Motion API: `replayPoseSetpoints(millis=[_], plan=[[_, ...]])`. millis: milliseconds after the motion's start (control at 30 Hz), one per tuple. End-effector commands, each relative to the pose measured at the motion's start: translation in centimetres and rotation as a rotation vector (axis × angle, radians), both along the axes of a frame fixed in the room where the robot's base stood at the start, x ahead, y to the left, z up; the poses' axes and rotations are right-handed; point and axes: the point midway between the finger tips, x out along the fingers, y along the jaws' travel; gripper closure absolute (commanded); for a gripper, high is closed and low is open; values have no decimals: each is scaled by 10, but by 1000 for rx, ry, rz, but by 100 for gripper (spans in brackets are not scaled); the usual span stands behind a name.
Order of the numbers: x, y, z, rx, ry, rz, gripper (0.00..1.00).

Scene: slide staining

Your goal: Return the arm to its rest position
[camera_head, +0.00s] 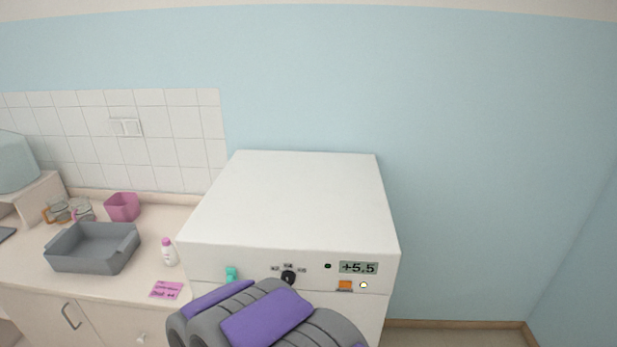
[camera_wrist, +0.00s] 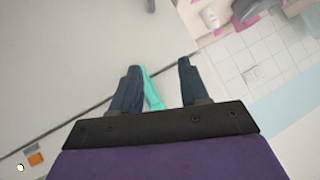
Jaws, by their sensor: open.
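My gripper (camera_wrist: 158,66) is open in the wrist view, its two dark fingers apart. A teal handle (camera_wrist: 151,90) on the white appliance shows between the fingers, nearer the left one. I cannot tell whether either finger touches it. In the head view the teal handle (camera_head: 231,273) is on the appliance's front, at upper left. My grey and purple arm (camera_head: 268,317) is at the bottom of the head view, in front of the appliance; the fingers are not visible there.
The white appliance (camera_head: 290,205) has a knob (camera_head: 288,277), a display reading +5.5 (camera_head: 358,267) and an orange switch (camera_head: 345,285). On the counter at left are a grey tray (camera_head: 92,249), a pink container (camera_head: 122,207) and a white bottle (camera_head: 169,252). Floor at right looks clear.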

Motion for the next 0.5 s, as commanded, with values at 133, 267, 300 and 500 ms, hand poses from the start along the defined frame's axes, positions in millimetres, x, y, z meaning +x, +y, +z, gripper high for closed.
replayPoseSetpoints(millis=[133, 267, 300, 500], plan=[[-2, -21, 24, 49, 117, 88, 55], [-15, -47, 43, 56, 209, 168, 55], [-22, -57, 46, 51, 240, 190, 55], [-62, -123, 62, -8, 388, 279, 55]])
